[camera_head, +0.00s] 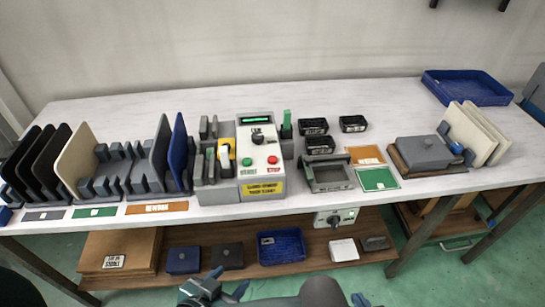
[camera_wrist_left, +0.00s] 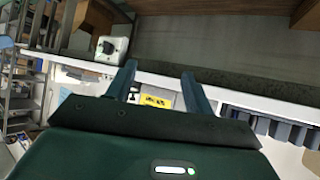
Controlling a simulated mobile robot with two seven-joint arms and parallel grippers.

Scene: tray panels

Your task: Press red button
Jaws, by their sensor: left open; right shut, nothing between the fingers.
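The red button (camera_head: 272,160) is a small round button on the sloped front of a white and grey control box (camera_head: 259,143) on the table. A green button (camera_head: 247,161) sits to its left, and a yellow label (camera_head: 263,189) is below. My left gripper (camera_head: 230,281) is open at the bottom of the head view, well in front of and below the box. In the left wrist view its two fingers (camera_wrist_left: 159,69) stand apart with nothing between them; the yellow label (camera_wrist_left: 155,100) shows beyond. My right gripper (camera_head: 360,299) is shut and only partly visible at the bottom edge.
Upright dark panels in racks (camera_head: 148,168) stand left of the box. Black bins (camera_head: 313,126) and a grey open frame (camera_head: 328,173) stand to its right. A blue tray (camera_head: 468,87) lies at the far right. A lower shelf (camera_head: 217,233) holds boxes.

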